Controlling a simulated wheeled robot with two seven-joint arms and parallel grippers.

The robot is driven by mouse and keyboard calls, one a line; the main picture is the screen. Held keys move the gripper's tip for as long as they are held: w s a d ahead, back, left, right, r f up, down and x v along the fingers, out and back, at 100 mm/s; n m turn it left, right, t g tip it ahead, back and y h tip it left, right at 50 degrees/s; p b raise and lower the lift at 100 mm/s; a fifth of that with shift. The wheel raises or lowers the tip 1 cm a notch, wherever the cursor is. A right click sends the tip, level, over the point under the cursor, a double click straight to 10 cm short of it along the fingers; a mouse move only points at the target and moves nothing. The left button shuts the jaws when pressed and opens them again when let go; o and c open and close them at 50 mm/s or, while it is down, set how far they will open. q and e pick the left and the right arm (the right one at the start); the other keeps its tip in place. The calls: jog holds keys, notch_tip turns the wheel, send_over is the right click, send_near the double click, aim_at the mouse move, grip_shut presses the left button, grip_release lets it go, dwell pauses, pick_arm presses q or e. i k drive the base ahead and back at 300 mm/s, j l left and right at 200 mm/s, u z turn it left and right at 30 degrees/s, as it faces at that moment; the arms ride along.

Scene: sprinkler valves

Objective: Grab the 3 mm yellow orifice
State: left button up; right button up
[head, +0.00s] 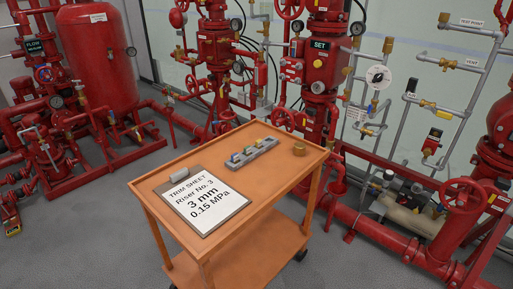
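A small grey rack (262,149) lies on the orange cart's top. Several small coloured pieces stand in it, among them a yellowish one (259,143) towards the right and bluish ones (236,157) towards the left. They are too small for me to read any size marking. A clipboard sheet (207,205) at the cart's left front reads "TRIM SHEET, Riser No. 3, 3 mm, 0.15 MPa". Neither of my grippers is in view.
The orange cart (275,196) has clear top around the rack. Red riser pipes and valves (320,60) rise behind the cart. A red tank (95,60) is at left, and a red handwheel (463,195) is at right.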

aim_at(259, 143)
jog(key=z, duration=2.05)
jog(key=u, duration=2.3)
jog(key=i+l+u, duration=0.1)
jog(key=l+u, duration=0.15)
jog(key=u, duration=0.2)
jog(key=i+l+u, duration=0.1)
jog(key=l+u, duration=0.2)
jog(key=u, duration=0.15)
jog(key=l+u, duration=0.3)
jog(key=u, duration=0.2)
